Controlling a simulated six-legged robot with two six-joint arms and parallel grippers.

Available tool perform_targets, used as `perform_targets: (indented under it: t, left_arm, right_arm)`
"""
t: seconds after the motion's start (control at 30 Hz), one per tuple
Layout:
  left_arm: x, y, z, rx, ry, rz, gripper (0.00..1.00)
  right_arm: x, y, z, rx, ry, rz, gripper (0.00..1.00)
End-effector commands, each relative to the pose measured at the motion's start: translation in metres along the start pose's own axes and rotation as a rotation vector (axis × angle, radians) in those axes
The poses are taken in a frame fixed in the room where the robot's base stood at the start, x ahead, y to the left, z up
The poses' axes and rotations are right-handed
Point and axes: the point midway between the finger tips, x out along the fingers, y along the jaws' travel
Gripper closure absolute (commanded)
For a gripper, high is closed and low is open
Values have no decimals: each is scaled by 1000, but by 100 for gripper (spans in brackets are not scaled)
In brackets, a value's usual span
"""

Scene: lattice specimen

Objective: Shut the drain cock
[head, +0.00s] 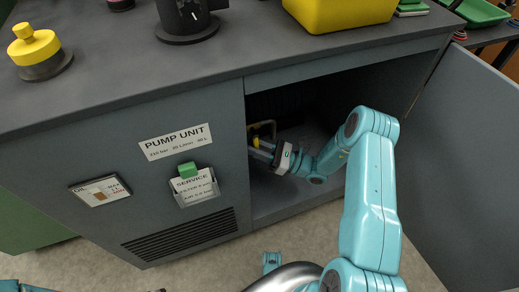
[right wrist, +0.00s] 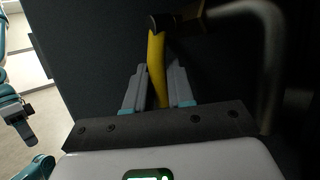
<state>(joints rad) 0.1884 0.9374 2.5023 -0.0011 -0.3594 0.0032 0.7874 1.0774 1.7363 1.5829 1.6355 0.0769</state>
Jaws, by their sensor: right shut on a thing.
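The drain cock's yellow lever (right wrist: 155,55) hangs down from a dark valve body (right wrist: 186,20) at the top of the right wrist view. In the head view the yellow lever (head: 256,142) is small, inside the open cabinet at its left. My right gripper (head: 260,150) reaches into the cabinet. In the right wrist view my right gripper (right wrist: 157,84) has its two fingers on either side of the lever, shut on it. The valve's far side is dark and hard to make out.
A grey pipe (right wrist: 270,60) bends down right of the lever. The cabinet door (head: 465,160) stands open at the right. The PUMP UNIT panel (head: 176,142) is left of the opening. A yellow bin (head: 340,14) and a yellow-topped knob (head: 34,46) stand on the worktop.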

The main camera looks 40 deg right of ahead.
Motion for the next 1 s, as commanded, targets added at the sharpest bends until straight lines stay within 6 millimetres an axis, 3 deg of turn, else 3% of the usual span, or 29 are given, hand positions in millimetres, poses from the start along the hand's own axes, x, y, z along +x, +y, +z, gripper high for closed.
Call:
perform_targets:
  t: [0.27,0.3,0.33,0.73,0.87,1.0]
  left_arm:
    - [0,0,0,0,1,0,63]
    - [0,0,0,0,1,0,63]
    - [0,0,0,0,1,0,63]
    - [-2,1,0,1,-1,0,63]
    - [-6,3,1,3,-3,0,63]
    - [-10,5,3,7,-7,1,63]
  right_arm:
    - [1,1,0,7,-6,-1,100]
    - [1,1,0,7,-5,-1,65]
    - [1,1,0,7,-5,-1,57]
    - [-8,0,1,5,-3,-2,57]
    - [-32,0,1,6,-2,-7,57]
    - [-70,0,1,5,-2,-8,57]
